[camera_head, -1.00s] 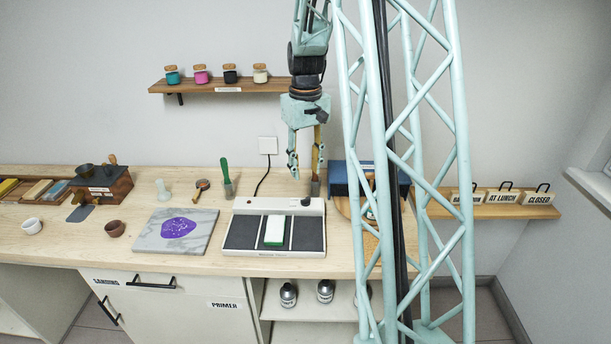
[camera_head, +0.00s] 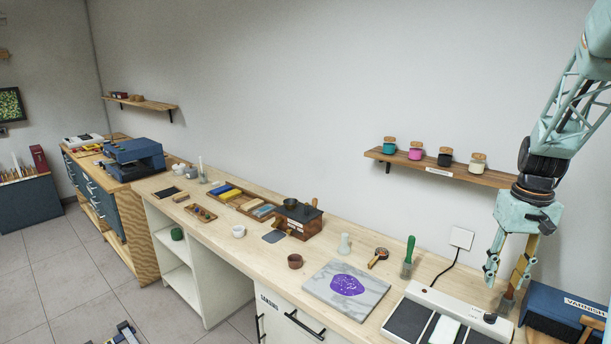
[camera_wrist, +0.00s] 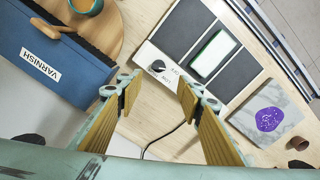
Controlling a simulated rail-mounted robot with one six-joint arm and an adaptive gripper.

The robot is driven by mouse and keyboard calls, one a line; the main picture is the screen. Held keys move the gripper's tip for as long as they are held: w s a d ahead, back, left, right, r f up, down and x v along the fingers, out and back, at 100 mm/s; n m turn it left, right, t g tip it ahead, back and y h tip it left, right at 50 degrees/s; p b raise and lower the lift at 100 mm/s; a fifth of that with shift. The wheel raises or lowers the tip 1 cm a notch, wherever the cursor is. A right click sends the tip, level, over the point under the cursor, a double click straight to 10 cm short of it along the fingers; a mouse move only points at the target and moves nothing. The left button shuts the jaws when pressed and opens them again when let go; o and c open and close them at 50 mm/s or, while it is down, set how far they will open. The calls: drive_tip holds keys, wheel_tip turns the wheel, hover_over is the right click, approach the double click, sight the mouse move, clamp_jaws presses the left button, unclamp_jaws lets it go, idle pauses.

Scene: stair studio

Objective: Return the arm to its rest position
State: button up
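My gripper (camera_head: 507,278) hangs pointing down at the end of my pale green arm, at the right of the head view. It appears above the right back end of the white device with dark pads (camera_head: 421,298). In the wrist view its two fingers (camera_wrist: 157,92) stand well apart, with yellow-brown inner pads. Only bench top, a cable and part of the device show between them, so it holds nothing. The upper part of my arm runs out of the head view at the top right.
A blue VARNISH box (camera_head: 562,312) stands right of my gripper. A wall shelf (camera_head: 440,168) with several corked jars is left of my arm. Open wall surrounds the arm's left side.

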drive_tip(key=s+a+r+t+b, duration=0.1)
drive_tip(key=s+a+r, duration=0.35)
drive_tip(key=a, duration=0.25)
drive_tip(key=s+a+r+n, duration=0.1)
drive_tip(key=s+a+r, duration=0.2)
drive_tip(key=a+r, duration=0.4)
drive_tip(key=s+a+r+t+b, duration=0.1)
drive_tip(key=s+a+r, duration=0.2)
drive_tip(key=a+r, duration=0.35)
drive_tip(key=s+a+t, duration=0.1)
drive_tip(key=s+a, duration=0.7)
drive_tip(key=s, duration=0.3)
drive_tip(key=s+a+n+t+b, duration=0.1)
drive_tip(key=s+a, duration=0.7)
drive_tip(key=s, duration=0.3)
drive_tip(key=shift+s+n, duration=0.25)
drive_tip(key=shift+n, duration=0.05)
drive_tip(key=shift+r, duration=0.1)
